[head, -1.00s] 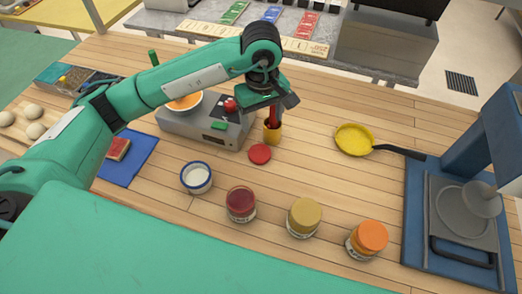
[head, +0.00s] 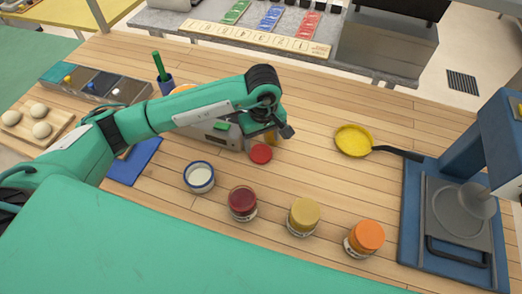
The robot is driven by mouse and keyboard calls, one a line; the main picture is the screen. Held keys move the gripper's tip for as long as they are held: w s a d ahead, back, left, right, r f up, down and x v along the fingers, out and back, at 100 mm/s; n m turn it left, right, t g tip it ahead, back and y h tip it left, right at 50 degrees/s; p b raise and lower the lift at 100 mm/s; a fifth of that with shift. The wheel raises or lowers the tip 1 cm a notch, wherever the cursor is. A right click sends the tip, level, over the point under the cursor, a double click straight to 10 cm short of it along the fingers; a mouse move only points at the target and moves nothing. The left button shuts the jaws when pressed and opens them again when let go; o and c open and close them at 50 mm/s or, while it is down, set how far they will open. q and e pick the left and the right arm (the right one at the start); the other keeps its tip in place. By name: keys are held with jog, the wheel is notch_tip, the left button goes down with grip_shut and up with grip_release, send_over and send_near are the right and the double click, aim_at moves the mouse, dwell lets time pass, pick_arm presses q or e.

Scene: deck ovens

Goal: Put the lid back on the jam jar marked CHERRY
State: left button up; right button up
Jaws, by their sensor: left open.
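A red lid (head: 260,154) lies flat on the wooden counter. A jar with dark red contents (head: 242,202) stands upright to its lower left and looks uncovered; its label is too small to read. A jar with a tan top (head: 303,216) and a jar with an orange top (head: 366,237) stand to the right in a row. My left gripper (head: 268,128) is open, just behind and above the red lid, apart from the jars. Its fingers are partly hidden by its own wrist. My right gripper is out of view.
A white cup with a blue rim (head: 199,177) stands left of the jars. A yellow pan (head: 353,140) lies to the right, near a blue press (head: 410,225). Counter between lid and pan is clear.

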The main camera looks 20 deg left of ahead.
aim_at(261, 153)
pick_arm(q)
jog(key=shift+f, duration=0.1)
jog(key=shift+f+p, duration=0.2)
jog(key=shift+p, duration=0.1)
jog(key=f, duration=0.1)
jog(key=f+p, duration=0.2)
jog(key=f, duration=0.1)
jog(key=shift+a, duration=0.25)
jog(key=shift+f, duration=0.35)
jog(key=c, duration=0.8)
